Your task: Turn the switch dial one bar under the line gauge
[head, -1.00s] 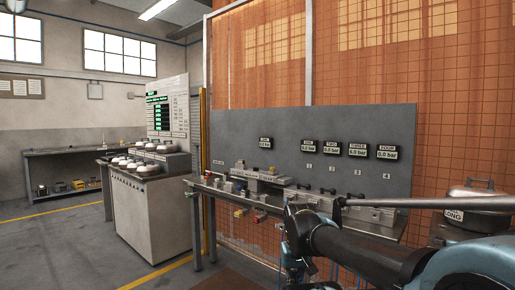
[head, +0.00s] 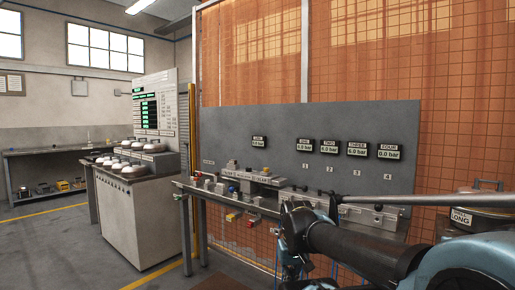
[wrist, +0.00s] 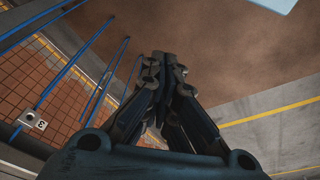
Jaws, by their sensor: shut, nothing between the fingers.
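The line gauge (head: 259,141) is a small black display on the grey back panel, left of the other gauges; its label and reading are too small to read surely. Below it, a row of grey valve blocks and small knobs (head: 232,166) stands on the bench. I cannot tell which part is the switch dial. My gripper (wrist: 165,60) shows in the wrist view with its black fingers together and empty, over brown floor. In the head view my dark arm covers the right part of the bench.
Gauges one (head: 304,145), two, three and four hang to the right on the panel. A console (head: 135,220) with several round white-topped pots stands left. A lidded pot marked LONG (head: 466,218) is at far right. Floor is clear at the left front.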

